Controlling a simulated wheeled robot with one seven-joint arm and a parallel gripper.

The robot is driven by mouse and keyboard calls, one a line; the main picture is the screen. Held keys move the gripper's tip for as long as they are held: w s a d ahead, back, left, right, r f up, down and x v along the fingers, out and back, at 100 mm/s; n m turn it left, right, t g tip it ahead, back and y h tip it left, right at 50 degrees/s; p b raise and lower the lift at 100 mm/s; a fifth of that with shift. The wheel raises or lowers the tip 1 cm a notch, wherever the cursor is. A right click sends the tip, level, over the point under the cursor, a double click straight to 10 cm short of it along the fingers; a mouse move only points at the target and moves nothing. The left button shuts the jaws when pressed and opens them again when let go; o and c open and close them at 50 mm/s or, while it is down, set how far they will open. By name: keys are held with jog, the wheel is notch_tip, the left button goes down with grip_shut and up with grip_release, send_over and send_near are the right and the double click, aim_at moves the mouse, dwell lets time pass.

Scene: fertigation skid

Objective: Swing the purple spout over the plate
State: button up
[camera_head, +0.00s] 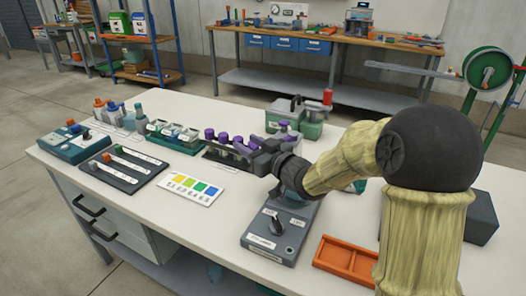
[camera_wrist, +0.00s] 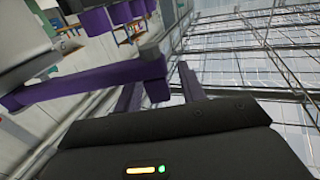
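In the wrist view a long purple bar, which looks like the spout (camera_wrist: 85,83), crosses the left side, with its end near my fingers. My gripper (camera_wrist: 160,92) has two purple fingers standing apart, and the end of the bar shows in line with the gap between them. I see no firm contact. In the head view my gripper (camera_head: 250,143) is low over the bench, beside a rack of purple-capped bottles (camera_head: 223,137). The spout is hard to tell from the fingers there. I cannot make out the plate for sure.
On the white bench (camera_head: 115,190) are a card with coloured squares (camera_head: 190,187), a dark tray of sticks (camera_head: 122,166), a grey box with a knob (camera_head: 280,232) and an orange tray (camera_head: 346,261). A green container (camera_head: 300,127) stands behind my gripper.

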jog(key=p+v, duration=0.1)
jog(key=v, duration=1.6)
jog(key=shift+p, duration=0.4)
jog(key=shift+s+d+r, duration=0.1)
